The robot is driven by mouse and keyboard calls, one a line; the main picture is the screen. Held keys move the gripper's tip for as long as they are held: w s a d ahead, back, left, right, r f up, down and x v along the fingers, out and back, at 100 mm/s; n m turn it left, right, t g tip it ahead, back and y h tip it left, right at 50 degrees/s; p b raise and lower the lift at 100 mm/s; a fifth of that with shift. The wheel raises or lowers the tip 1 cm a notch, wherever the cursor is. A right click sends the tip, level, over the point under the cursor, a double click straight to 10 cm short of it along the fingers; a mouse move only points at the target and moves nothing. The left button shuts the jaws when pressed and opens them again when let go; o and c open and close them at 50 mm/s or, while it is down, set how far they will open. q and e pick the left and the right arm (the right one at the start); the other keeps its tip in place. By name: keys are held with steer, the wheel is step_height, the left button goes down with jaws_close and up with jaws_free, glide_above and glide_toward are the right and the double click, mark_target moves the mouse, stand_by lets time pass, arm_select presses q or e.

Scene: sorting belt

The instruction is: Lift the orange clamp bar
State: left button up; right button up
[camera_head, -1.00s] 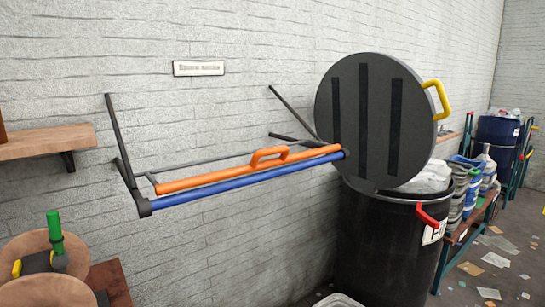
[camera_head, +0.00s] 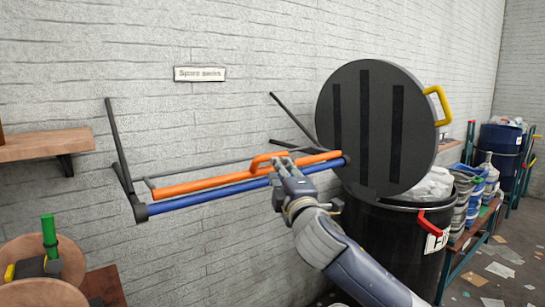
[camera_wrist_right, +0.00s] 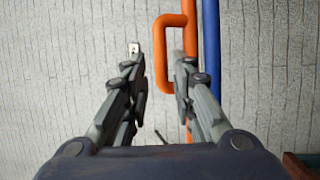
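The orange clamp bar (camera_head: 215,181) runs along the wall with a loop handle (camera_head: 266,160) on it, just above a blue bar (camera_head: 225,191). My right gripper (camera_head: 284,166) is at the handle's right side, in front of the bar, and partly hides it. In the right wrist view my right gripper (camera_wrist_right: 159,62) is open and empty. The handle (camera_wrist_right: 159,55) shows ahead between its fingers, and the right finger covers part of the orange clamp bar (camera_wrist_right: 189,35). I cannot tell whether anything touches. My left gripper is out of view.
A black bin (camera_head: 385,245) with a raised round lid (camera_head: 350,125) stands close right of the bars. Dark metal arms (camera_head: 120,150) hold the frame's left end. A wooden shelf (camera_head: 45,142) is at left. Several containers stand at far right.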

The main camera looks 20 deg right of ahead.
mark_target(256, 159)
steer(key=w, duration=0.3)
steer(key=w+r+p, duration=0.1)
steer(key=w, duration=0.5)
steer(key=shift+d+r, duration=0.2)
steer(key=shift+r, duration=0.05)
jaws_close()
